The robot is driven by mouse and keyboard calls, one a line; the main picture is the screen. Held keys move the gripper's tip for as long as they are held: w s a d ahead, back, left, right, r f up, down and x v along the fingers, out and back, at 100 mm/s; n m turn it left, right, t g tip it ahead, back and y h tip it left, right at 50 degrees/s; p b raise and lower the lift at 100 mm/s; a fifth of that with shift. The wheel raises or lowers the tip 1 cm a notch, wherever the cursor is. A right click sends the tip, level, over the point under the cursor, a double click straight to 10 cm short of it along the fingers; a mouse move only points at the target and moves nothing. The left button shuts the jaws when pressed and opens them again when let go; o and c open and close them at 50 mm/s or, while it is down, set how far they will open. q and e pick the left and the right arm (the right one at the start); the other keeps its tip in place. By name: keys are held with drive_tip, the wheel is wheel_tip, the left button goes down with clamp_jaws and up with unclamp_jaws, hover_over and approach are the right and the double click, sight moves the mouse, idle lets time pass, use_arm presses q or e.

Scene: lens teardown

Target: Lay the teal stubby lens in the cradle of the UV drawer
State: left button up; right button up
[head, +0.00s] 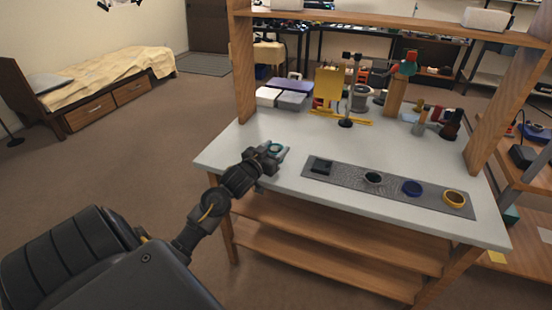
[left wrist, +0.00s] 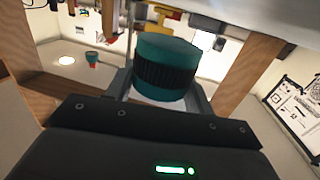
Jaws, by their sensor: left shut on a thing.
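My left gripper (head: 272,152) is over the front left part of the white table, shut on the teal stubby lens (head: 276,147). A box with a purple top (head: 289,86) stands at the back left of the table. My right gripper is not in view.
White boxes (head: 291,100) and a yellow stand (head: 328,85) are behind. Wooden posts rise at both sides.

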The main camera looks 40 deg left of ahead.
use_arm(q)
drive_tip(key=shift+w+f, duration=0.15)
drive_tip(key=shift+f, duration=0.1)
drive_tip(key=shift+w+f, duration=0.1)
drive_tip(key=shift+f, duration=1.5)
drive_tip(key=o, duration=1.1)
drive_tip(key=shift+f, duration=0.1)
drive_tip(key=shift+c, duration=0.2)
